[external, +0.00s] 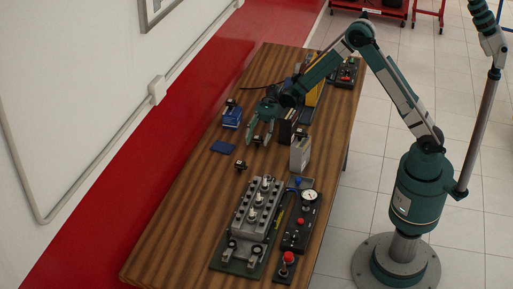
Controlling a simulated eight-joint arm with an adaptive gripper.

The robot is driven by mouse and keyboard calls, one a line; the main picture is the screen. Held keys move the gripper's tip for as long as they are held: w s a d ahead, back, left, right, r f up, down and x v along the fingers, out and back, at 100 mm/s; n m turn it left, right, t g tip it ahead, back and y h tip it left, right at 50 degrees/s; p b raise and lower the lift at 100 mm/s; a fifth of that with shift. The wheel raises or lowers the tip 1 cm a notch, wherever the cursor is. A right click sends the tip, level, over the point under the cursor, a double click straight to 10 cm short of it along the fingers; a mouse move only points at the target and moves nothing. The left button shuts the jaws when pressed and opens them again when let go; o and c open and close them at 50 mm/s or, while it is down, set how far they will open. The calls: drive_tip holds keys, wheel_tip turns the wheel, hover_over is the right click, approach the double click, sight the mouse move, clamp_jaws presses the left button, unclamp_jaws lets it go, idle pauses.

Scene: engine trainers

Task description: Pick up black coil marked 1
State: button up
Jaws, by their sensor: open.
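Small black parts that look like coils are on the wooden table, too small in this view to read any number. One small black part (240,165) with a pale top sits in front of my gripper, apart from it. Another small dark part (257,141) is just at or below the fingertips; I cannot tell whether they touch it. My gripper (260,138) is open and points down over the middle of the table. I cannot tell which coil is marked 1.
An engine head (255,210) on a green base stands at the near end, beside a black gauge panel (300,222). A grey box (300,153) stands right of my gripper. A blue box (231,117) and flat blue item (223,147) lie left. The near-left tabletop is clear.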

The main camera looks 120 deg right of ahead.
sight(257, 138)
drive_tip(key=shift+c, duration=0.7)
drive_tip(key=c, duration=0.7)
drive_tip(key=shift+r, duration=0.1)
drive_tip(key=shift+r+p, duration=1.25)
drive_tip(key=shift+r, duration=3.7)
